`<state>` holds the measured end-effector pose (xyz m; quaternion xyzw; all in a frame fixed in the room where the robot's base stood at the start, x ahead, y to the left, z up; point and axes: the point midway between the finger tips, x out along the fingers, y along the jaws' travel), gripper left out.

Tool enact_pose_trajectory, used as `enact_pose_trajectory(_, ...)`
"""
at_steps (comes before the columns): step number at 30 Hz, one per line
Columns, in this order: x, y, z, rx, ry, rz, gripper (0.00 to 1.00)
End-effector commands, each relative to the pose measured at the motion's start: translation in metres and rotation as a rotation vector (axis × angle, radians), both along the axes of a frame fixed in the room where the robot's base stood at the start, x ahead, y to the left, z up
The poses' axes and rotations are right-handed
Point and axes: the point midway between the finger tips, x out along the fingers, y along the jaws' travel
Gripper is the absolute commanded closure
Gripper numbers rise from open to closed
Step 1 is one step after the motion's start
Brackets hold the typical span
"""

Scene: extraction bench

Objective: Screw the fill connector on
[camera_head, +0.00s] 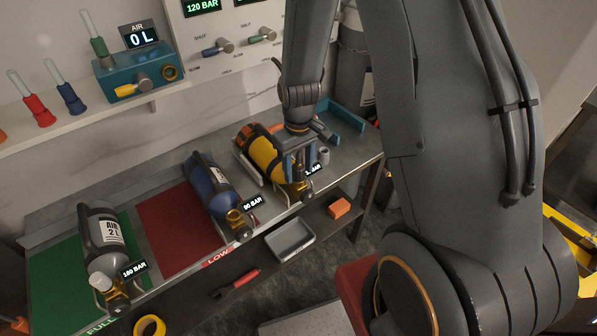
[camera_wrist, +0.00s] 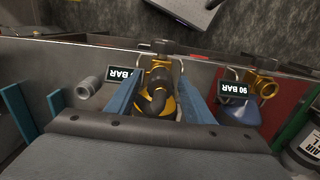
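A yellow cylinder (camera_head: 262,148) lies in a cradle on the bench, its brass valve (camera_head: 302,192) toward the front edge. My gripper (camera_head: 299,172) is over its valve end. In the wrist view its two blue fingers (camera_wrist: 162,78) are spread apart, one on each side of the valve and a dark curved part (camera_wrist: 157,92). I cannot tell whether they touch anything. I cannot tell whether the dark part is the fill connector. A short grey ringed fitting (camera_head: 323,156) stands on the bench beside the cylinder; it also shows in the wrist view (camera_wrist: 88,87).
A blue cylinder (camera_head: 208,180) marked 90 BAR lies left of the yellow one. A grey cylinder (camera_head: 103,232) marked 180 BAR lies on the green mat (camera_head: 58,262). The red mat (camera_head: 180,228) has bare room. A blue angled holder (camera_head: 345,118) stands at the bench's right end.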

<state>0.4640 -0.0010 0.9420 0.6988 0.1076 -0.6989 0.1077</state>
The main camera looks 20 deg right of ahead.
Motion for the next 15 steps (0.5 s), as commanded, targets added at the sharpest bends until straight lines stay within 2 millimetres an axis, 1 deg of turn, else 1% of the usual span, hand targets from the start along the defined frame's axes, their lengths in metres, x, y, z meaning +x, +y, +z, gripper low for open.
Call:
enact_pose_trajectory(1, 0.0, 0.0, 0.0, 0.0, 0.0, 0.0, 0.62)
enact_pose_trajectory(7, 0.0, -0.0001, 0.0, 0.0, 0.0, -0.001, 0.95)
enact_pose_trajectory(8, 0.0, -0.0001, 0.0, 0.0, 0.0, -0.002, 0.98)
enact_pose_trajectory(11, 0.0001, -0.0002, 0.0, 0.0, 0.0, -0.023, 0.98)
enact_pose_trajectory(15, 0.0002, -0.0003, -0.0001, 0.0, 0.0, -0.165, 0.97)
